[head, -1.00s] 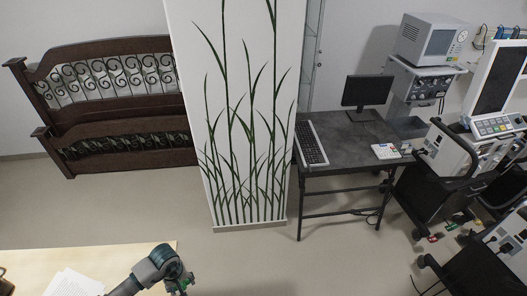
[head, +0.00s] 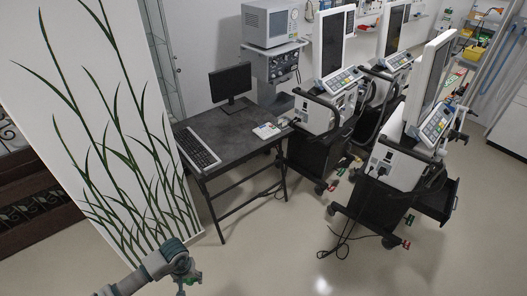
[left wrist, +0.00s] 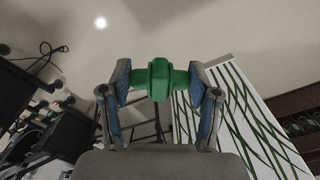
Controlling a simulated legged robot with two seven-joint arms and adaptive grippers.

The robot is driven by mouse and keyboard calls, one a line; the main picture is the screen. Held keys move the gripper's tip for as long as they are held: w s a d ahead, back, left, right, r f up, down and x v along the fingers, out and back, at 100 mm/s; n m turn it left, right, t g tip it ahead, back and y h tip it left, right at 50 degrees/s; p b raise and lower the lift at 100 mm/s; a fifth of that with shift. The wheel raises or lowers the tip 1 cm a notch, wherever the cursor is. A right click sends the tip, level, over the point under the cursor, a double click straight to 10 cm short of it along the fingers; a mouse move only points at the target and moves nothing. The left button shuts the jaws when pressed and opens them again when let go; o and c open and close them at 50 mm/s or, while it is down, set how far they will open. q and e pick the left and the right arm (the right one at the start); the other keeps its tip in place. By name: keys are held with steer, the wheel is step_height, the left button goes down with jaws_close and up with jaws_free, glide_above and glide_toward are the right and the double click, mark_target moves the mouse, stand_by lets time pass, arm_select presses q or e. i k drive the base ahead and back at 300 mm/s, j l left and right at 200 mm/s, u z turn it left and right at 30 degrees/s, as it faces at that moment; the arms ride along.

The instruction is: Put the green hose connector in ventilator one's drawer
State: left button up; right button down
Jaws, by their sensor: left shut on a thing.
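My left gripper (head: 184,272) is at the lower left of the head view, above the floor. In the left wrist view my left gripper (left wrist: 160,80) is shut on the green hose connector (left wrist: 159,78), held crosswise between its two fingers. Several ventilators on wheeled black carts stand at the right of the head view, well apart from my gripper. The nearest ventilator (head: 399,163) has a black drawer (head: 437,203) that looks pulled out low on its right side. I cannot tell which ventilator is number one. My right gripper is not in view.
A dark desk (head: 232,137) with a monitor (head: 230,82) and keyboard (head: 197,147) stands beyond my gripper. A white panel with painted grass (head: 90,120) stands at the left. Cables (head: 341,243) lie near the nearest cart. The front floor is clear.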

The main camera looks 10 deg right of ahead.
mark_target(430, 197)
steer(key=i+l+z, duration=0.25)
steer(key=z, duration=0.2)
steer(key=i+l+z, duration=0.1)
steer(key=i+z, duration=0.3)
steer(key=i+l+z, duration=0.1)
steer(key=z, duration=0.35)
steer(key=i+j+z, duration=0.1)
steer(key=i+z, duration=0.35)
steer(key=i+l+z, duration=0.4)
steer(key=i+z, duration=0.75)
steer(key=i, duration=0.2)
steer(key=i+j+z, duration=0.1)
steer(key=i+z, duration=0.3)
steer(key=i+u, duration=0.15)
steer(key=i, duration=0.4)
steer(key=i+u, duration=0.1)
steer(key=i, duration=0.5)
steer(key=i+l+u, duration=0.15)
steer(key=i, duration=0.4)
steer(key=i+l+u, duration=0.15)
steer(key=i, duration=0.4)
steer(key=i+u, duration=0.1)
steer(key=u, duration=0.8)
steer(key=i+l+u, duration=0.1)
steer(key=u, duration=0.4)
steer(key=l+u, duration=0.15)
steer(key=u, duration=0.3)
